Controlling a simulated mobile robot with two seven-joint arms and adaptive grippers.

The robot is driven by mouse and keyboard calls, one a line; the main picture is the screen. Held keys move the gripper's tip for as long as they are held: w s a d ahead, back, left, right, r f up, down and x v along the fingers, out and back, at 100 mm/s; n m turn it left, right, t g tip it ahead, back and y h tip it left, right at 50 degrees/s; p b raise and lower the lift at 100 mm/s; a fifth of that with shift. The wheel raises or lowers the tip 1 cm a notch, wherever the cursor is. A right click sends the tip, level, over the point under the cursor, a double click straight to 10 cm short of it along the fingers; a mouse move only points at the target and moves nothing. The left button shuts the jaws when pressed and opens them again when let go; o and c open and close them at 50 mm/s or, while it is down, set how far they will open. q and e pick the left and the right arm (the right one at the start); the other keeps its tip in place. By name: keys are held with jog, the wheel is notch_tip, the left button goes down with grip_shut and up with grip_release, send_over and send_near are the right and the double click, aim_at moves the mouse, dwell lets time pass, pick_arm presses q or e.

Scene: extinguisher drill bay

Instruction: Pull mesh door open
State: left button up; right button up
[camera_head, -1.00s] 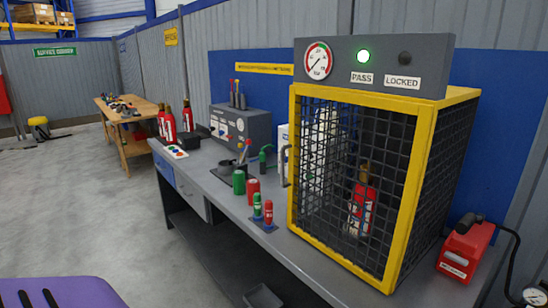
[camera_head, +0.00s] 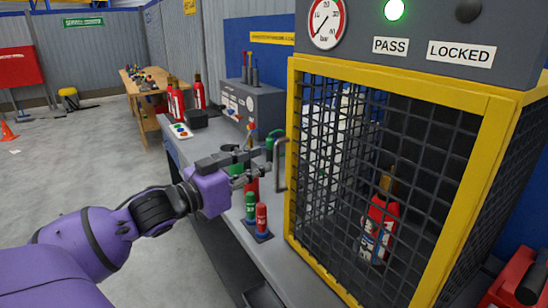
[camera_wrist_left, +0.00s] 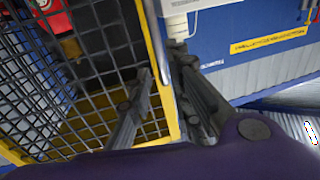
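The mesh door (camera_head: 375,190) is a black grid in a yellow frame on the front of the cage. It looks closed. Its grey bar handle (camera_head: 278,165) stands out at the door's left edge. My left gripper (camera_head: 262,166) is just left of the handle, fingers pointing at it and parted. In the left wrist view the parted fingers (camera_wrist_left: 162,65) show in front of the yellow door edge, with a gap between them. I cannot tell whether they touch the handle. A red extinguisher (camera_head: 380,225) stands behind the mesh. My right gripper is out of view.
A panel above the cage has a gauge (camera_head: 326,22), a lit green lamp (camera_head: 394,9) over PASS and a dark LOCKED lamp. Green and red cylinders (camera_head: 261,217) stand on the bench below my gripper. A red box (camera_head: 515,280) is right of the cage. The floor at left is open.

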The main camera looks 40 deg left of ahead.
aim_at(277, 159)
pick_arm(q)
jog(key=w, duration=0.3)
jog(key=shift+w+d, duration=0.1)
jog(key=shift+d, duration=0.2)
jog(key=w, duration=0.3)
jog(key=shift+d+f, duration=0.15)
jog(key=shift+d, duration=0.1)
jog(key=shift+w, duration=0.15)
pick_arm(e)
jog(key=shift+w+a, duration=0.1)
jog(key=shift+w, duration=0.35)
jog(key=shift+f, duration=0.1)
pick_arm(q)
jog(key=c, duration=0.4)
grip_shut()
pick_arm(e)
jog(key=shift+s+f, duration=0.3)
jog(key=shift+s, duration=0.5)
